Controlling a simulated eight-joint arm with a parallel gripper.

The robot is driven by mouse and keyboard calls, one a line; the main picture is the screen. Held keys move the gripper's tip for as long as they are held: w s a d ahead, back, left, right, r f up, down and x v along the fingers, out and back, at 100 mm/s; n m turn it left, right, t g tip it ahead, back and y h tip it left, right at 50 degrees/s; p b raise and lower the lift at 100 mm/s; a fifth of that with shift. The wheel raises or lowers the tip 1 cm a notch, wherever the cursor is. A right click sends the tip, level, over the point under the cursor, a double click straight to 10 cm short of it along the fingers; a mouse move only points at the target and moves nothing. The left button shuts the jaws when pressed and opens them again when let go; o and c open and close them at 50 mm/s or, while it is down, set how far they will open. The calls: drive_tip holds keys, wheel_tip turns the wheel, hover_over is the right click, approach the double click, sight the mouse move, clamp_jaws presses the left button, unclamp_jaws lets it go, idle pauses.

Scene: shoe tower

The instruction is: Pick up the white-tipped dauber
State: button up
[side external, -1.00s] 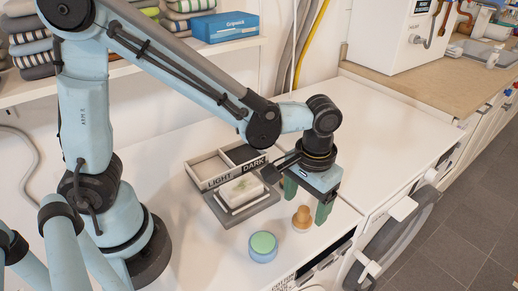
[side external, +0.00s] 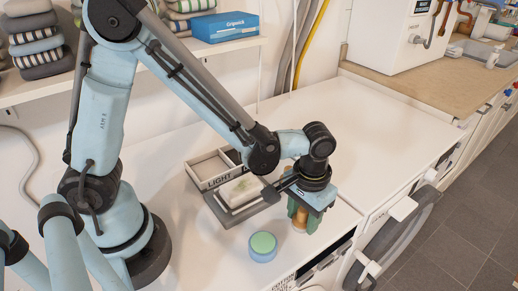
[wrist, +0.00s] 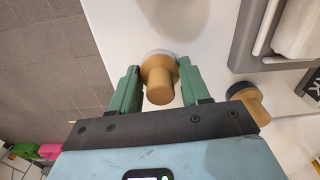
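A wooden dauber (wrist: 160,85) with a pale, whitish tip stands near the front edge of the white top. In the side view the dauber (side external: 299,222) is partly hidden by my fingers. My gripper (wrist: 159,72) points down over it, one green finger on each side. The fingers look open and very close to its wide end; I cannot tell whether they touch it. In the side view my gripper (side external: 302,217) is low, near the surface. A second wooden dauber (wrist: 250,98) with a dark tip shows to the right in the wrist view.
A blue pot with a green top (side external: 263,244) stands left of my gripper in the side view. Behind are a grey tray (side external: 224,215) bearing a white block and a divided box (side external: 204,172) labelled LIGHT. The top's far right is clear.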

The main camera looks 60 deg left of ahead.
drive_tip(key=c, duration=0.5)
drive_tip(key=shift+r, duration=0.15)
drive_tip(key=shift+r, duration=0.5)
wheel_tip(320, 180, up, 2)
drive_tip(key=shift+r, duration=0.25)
drive_tip(key=s+d+r, duration=0.2)
drive_tip(key=s, duration=0.1)
drive_tip(key=s+d+r, duration=0.2)
drive_tip(key=s, duration=0.1)
drive_tip(key=s+d+r, duration=0.3)
drive_tip(key=shift+s+r, duration=0.1)
drive_tip(key=shift+s, duration=0.1)
